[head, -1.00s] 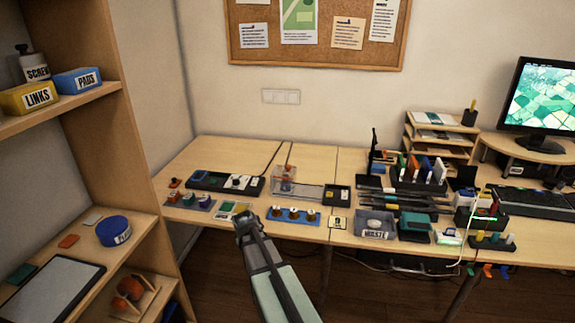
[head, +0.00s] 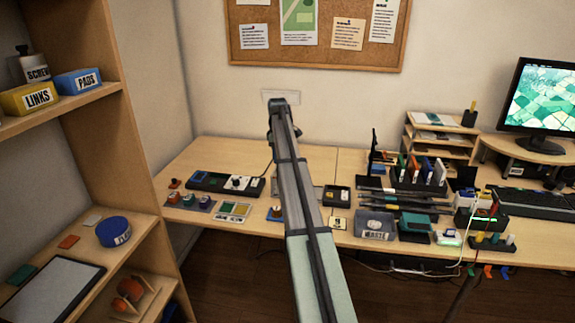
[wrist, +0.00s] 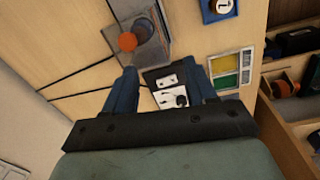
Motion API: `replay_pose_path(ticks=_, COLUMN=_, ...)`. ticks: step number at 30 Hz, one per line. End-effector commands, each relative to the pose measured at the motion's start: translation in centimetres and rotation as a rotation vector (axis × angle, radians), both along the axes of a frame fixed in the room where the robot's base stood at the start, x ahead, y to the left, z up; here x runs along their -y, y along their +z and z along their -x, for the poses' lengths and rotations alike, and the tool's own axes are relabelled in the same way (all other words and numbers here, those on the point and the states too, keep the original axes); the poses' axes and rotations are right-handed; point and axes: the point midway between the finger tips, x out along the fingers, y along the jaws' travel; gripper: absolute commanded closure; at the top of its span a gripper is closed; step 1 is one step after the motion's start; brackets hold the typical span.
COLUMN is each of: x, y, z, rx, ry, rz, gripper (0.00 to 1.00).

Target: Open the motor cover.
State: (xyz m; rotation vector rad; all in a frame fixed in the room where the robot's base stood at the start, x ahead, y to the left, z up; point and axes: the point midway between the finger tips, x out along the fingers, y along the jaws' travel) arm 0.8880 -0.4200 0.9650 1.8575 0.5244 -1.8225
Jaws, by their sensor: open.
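A clear, greyish box-like cover (wrist: 147,48) with an orange knob (wrist: 128,42) on top shows in the wrist view, at the upper left beyond my left finger. It looks seated, but its lower edges are hard to make out. In the head view it is hidden behind my arm. My gripper (wrist: 163,78) is open and empty, its two blue fingers spread apart above the table. In the head view my gripper (head: 281,108) is raised in front of the wall, and its fingers do not show clearly.
A dark control tray with a white knob panel (wrist: 172,98) shows between my fingers, below them. A green-and-yellow panel (wrist: 230,70) is to their right. A shelf unit (head: 135,130) stands at the left.

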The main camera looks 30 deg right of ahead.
Motion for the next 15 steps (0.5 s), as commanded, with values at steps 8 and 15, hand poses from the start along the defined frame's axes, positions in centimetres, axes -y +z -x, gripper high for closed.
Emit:
replay_pose_path(ticks=8, x=5.0, y=6.0, z=-2.3, rx=-0.040, ry=0.148, rz=-0.052, gripper=0.44)
replay_pose_path(ticks=15, x=5.2, y=5.1, z=-2.1, rx=-0.045, ry=0.165, rz=-0.060, gripper=0.44)
